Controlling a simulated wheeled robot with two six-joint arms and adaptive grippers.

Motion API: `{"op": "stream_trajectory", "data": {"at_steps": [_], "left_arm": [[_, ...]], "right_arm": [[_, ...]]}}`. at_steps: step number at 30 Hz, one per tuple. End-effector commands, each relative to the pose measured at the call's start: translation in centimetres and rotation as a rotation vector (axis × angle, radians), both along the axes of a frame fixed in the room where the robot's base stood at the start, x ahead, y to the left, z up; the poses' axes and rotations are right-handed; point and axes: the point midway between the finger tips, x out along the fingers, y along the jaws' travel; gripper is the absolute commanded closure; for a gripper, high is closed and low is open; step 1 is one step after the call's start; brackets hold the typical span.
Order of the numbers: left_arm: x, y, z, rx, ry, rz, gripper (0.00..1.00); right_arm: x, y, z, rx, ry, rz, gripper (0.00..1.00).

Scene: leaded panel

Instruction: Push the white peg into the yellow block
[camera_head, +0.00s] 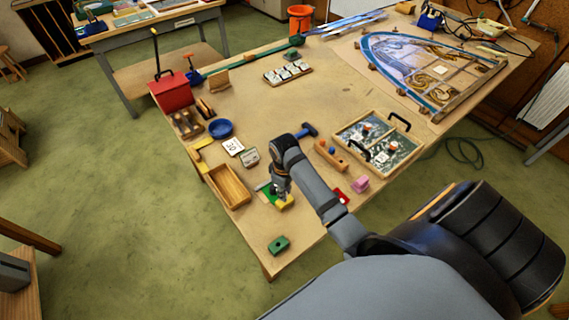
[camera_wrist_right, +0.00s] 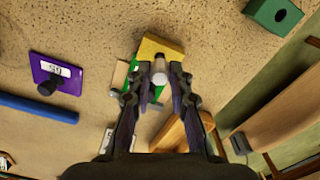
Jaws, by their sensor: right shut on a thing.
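My right gripper (camera_head: 281,191) is over the near part of the wooden table, pointing down at the yellow block (camera_head: 287,204). In the right wrist view the gripper (camera_wrist_right: 160,80) is shut on the white peg (camera_wrist_right: 160,68), which shows between its fingertips. The yellow block (camera_wrist_right: 156,47) lies just beyond the fingertips, and the peg's far end is at its near edge in the picture. I cannot tell whether the peg has entered the block; any hole is hidden. A green piece (camera_wrist_right: 136,88) shows beside and behind the fingers. My left gripper is not in view.
A green block with a round hole (camera_head: 278,244) stands near the table's front corner. A wooden tray (camera_head: 230,185) is left of the gripper. A red piece (camera_head: 341,196) and a pink piece (camera_head: 360,184) lie to the right. The purple plate (camera_wrist_right: 53,76) shows in the wrist view.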

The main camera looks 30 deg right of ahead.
Motion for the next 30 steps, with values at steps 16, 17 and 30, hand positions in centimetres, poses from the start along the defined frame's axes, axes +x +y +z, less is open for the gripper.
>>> {"op": "stream_trajectory", "data": {"at_steps": [16, 17, 30], "left_arm": [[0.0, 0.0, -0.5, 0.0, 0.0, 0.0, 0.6], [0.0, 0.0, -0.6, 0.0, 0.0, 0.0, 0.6], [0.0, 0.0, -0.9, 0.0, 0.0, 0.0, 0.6]], "right_arm": [[0.0, 0.0, -1.4, 0.001, 0.0, 0.0, 1.0], [0.0, 0.0, -1.5, 0.001, 0.0, 0.0, 1.0], [-0.1, 0.0, -2.6, 0.001, 0.003, 0.0, 1.0]]}}
